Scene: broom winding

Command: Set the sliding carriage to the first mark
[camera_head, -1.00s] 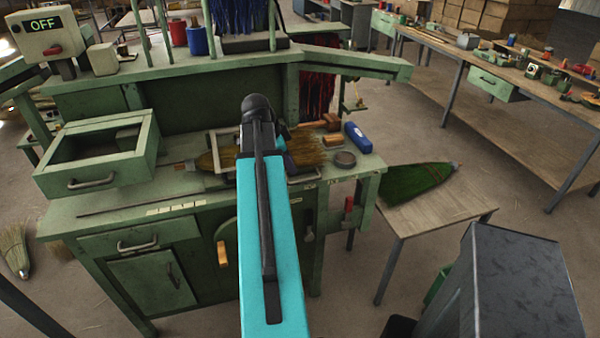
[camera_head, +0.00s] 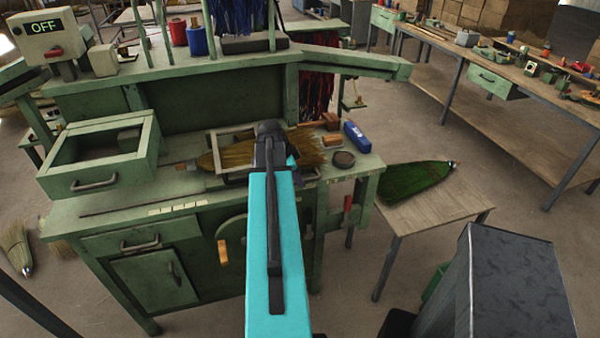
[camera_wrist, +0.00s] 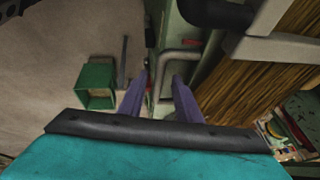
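The sliding carriage appears to be the pale grey frame (camera_head: 232,134) around the straw broom (camera_head: 238,155) on the green bench; my arm covers part of it. In the wrist view, its grey bars (camera_wrist: 285,48) cross the straw (camera_wrist: 255,85), and a bent grey handle (camera_wrist: 180,52) stands at the bench edge. My gripper (camera_wrist: 161,78) has two purple fingers spread apart, with the handle's lower end showing between them; I cannot tell whether they touch it. Pale mark labels (camera_head: 178,207) line the bench front.
An open drawer box (camera_head: 100,165) stands on the bench's left. A blue object (camera_head: 357,136) and a round dark tin (camera_head: 343,159) lie on its right end. A side table (camera_head: 430,210) holds a green broom (camera_head: 415,176). A dark cabinet (camera_head: 515,285) stands at front right.

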